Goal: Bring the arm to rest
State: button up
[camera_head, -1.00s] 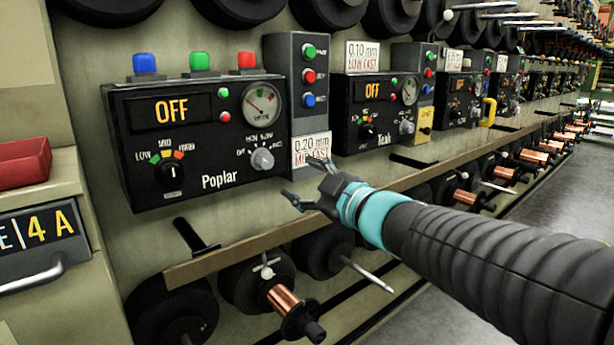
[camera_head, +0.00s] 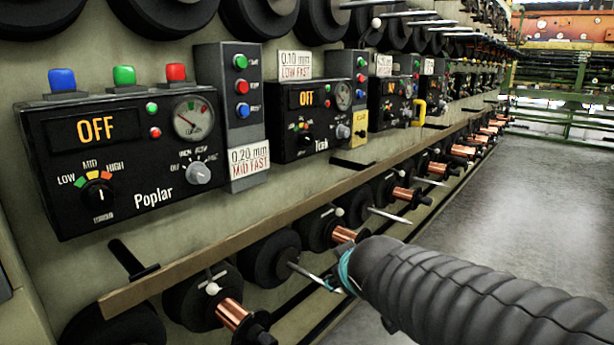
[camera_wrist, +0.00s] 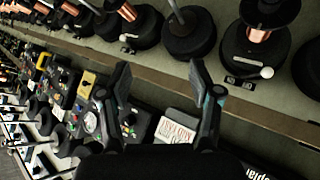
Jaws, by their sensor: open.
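My arm reaches in from the lower right in the head view, with its dark ribbed sleeve and teal ring low in front of the spool row. In that view my gripper (camera_head: 332,285) is mostly hidden behind the wrist, near a bare spindle. In the wrist view my gripper (camera_wrist: 158,78) shows two dark fingers spread apart with nothing between them. The wrist picture is turned, with the spools at the top and the panels below. The Poplar control box (camera_head: 120,155) reads OFF and stands left of my arm, apart from it.
The Teak box (camera_head: 310,118) also reads OFF. A wooden rail (camera_head: 230,240) runs along the machine. Below it, copper spools (camera_head: 232,313) and bare spindles (camera_head: 388,215) stick out toward the aisle. The grey aisle floor (camera_head: 480,210) on the right is clear.

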jog(key=s+d+m+g+p, duration=0.2)
jog(key=s+d+m, duration=0.1)
jog(key=s, duration=0.7)
jog(key=s+d+m+g+p, duration=0.2)
jog(key=s+d, duration=0.3)
jog(key=s, duration=0.5)
jog(key=shift+d+m+g+h+p, duration=0.15)
jog(key=shift+m+g+h+p, duration=0.3)
jog(key=shift+m, duration=0.45)
jog(key=shift+f, duration=0.1)
